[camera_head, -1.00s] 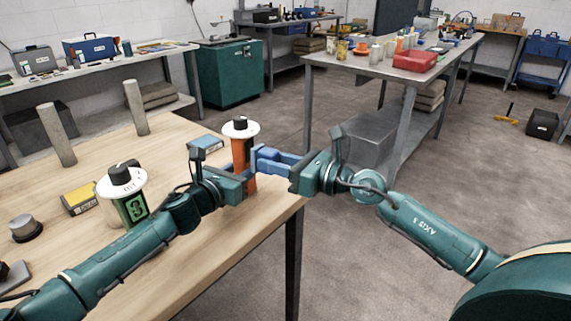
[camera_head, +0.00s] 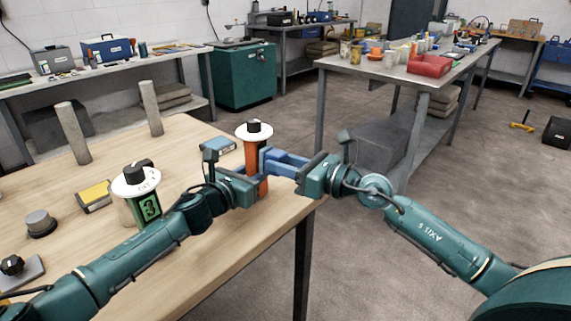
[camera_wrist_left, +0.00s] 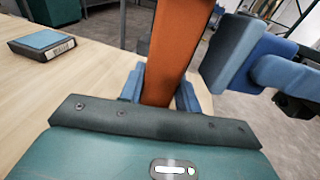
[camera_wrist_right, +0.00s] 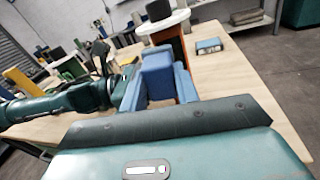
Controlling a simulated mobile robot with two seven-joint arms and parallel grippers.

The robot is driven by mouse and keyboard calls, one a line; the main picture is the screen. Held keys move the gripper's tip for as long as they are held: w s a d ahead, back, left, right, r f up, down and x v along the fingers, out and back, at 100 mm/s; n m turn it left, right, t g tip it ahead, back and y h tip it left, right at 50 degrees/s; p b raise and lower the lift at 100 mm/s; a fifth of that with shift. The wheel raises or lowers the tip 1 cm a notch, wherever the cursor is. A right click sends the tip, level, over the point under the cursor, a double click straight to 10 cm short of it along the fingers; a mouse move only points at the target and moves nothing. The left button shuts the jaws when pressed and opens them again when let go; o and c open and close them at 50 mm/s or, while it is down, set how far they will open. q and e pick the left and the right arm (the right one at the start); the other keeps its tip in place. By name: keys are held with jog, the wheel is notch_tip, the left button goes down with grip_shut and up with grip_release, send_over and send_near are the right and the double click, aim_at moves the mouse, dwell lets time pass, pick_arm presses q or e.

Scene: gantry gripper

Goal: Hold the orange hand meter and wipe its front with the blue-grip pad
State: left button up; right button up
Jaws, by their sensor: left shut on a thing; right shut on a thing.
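The orange hand meter (camera_head: 252,153) stands upright near the table's right edge, with a white dial and black knob on top. My left gripper (camera_head: 257,187) is shut around its lower body. The left wrist view shows the orange body (camera_wrist_left: 172,45) between the blue fingers (camera_wrist_left: 159,92). My right gripper (camera_head: 285,163) is shut on the blue-grip pad (camera_wrist_right: 157,72). The pad is beside the meter's upper body, below the dial; whether they touch is unclear. The pad also shows right of the meter in the left wrist view (camera_wrist_left: 229,50). The wiping face is hidden.
A second white-topped meter with a green panel (camera_head: 147,208), a yellow-topped box (camera_head: 95,195), a blue-topped box (camera_head: 218,144), a grey knob (camera_head: 40,222) and two upright posts (camera_head: 73,133) share the wooden table (camera_head: 200,262). Open floor lies to the right.

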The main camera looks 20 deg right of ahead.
jog(key=shift+x, duration=0.8)
jog(key=w+d, duration=0.2)
jog(key=d, duration=0.1)
jog(key=shift+w, duration=0.25)
dwell(0.3)
pick_arm(q)
jog(key=shift+s+d, duration=0.1)
jog(key=shift+s, duration=0.05)
pick_arm(e)
jog(key=shift+s+a, duration=0.6)
jog(key=shift+a, duration=0.2)
jog(key=shift+s+a, duration=0.6)
jog(key=shift+a, duration=0.25)
